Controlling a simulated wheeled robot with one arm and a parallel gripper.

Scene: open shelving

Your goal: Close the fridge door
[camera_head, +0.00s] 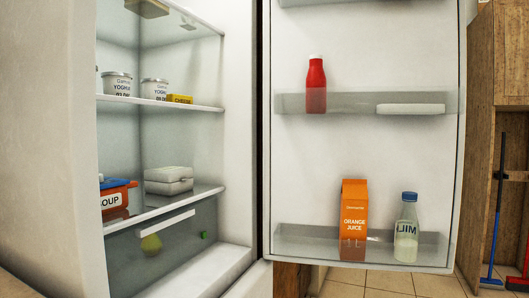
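The fridge (60,150) stands at the left with its inside exposed. Its white door (365,160) is swung wide open to the right, with its shelved inner face towards me. The hinge side is the dark vertical gap near the middle of the picture. The door's lower shelf holds an orange juice carton (354,215) and a milk bottle (406,230). The door's upper shelf holds a red bottle (316,85) and a flat white item (410,109). The door's outer face and handle are hidden. My gripper is not in view.
Inside the fridge are yoghurt tubs (117,84), a yellow box (180,99), a white carton (168,180) and an orange soup container (117,195). Tiled floor (400,283) shows below the door.

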